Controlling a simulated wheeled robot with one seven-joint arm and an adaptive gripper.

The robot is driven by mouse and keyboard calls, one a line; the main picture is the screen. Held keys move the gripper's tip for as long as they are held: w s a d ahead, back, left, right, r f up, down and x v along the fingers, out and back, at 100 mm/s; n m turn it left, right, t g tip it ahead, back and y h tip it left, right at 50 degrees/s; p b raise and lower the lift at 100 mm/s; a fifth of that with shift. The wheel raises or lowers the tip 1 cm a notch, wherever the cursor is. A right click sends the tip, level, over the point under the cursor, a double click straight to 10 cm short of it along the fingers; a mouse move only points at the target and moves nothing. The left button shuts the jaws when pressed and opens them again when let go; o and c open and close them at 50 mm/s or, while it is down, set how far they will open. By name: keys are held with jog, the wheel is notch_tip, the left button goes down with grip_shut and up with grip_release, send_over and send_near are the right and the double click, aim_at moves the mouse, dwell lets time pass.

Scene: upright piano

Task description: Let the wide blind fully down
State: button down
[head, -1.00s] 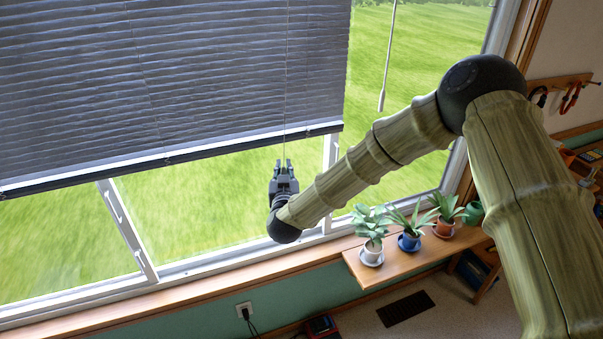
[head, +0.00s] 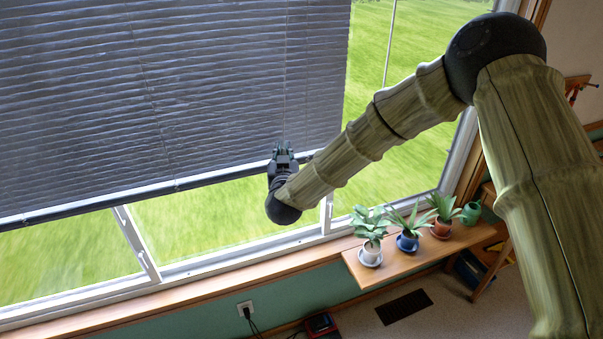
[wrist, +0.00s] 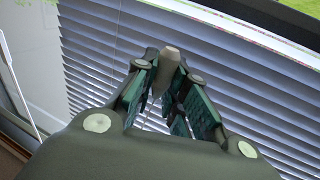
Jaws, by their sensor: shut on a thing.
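The wide blind (head: 150,90) is grey-blue with closely set slats and covers the upper and middle part of the large window. Its dark bottom rail (head: 110,203) hangs slightly slanted in the head view, with bare glass below it. My gripper (head: 283,152) is in front of the rail near the blind's right end. In the wrist view, my gripper (wrist: 168,85) is shut on a small grey-beige cord knob (wrist: 170,57), with slats behind it. The cord is hard to make out against the slats in the head view.
A thin cord or wand (head: 390,45) hangs at the right pane, its lower end hidden by my arm. A wooden shelf (head: 440,252) with several potted plants (head: 371,230) stands below right. The window sill (head: 190,284) runs below the blind.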

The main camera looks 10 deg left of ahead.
jog(key=shift+s+r, duration=0.1)
jog(key=shift+r, duration=0.35)
notch_tip(320, 180, up, 9)
jog(key=p, duration=0.3)
dwell(0.3)
notch_tip(320, 180, up, 9)
dwell(0.8)
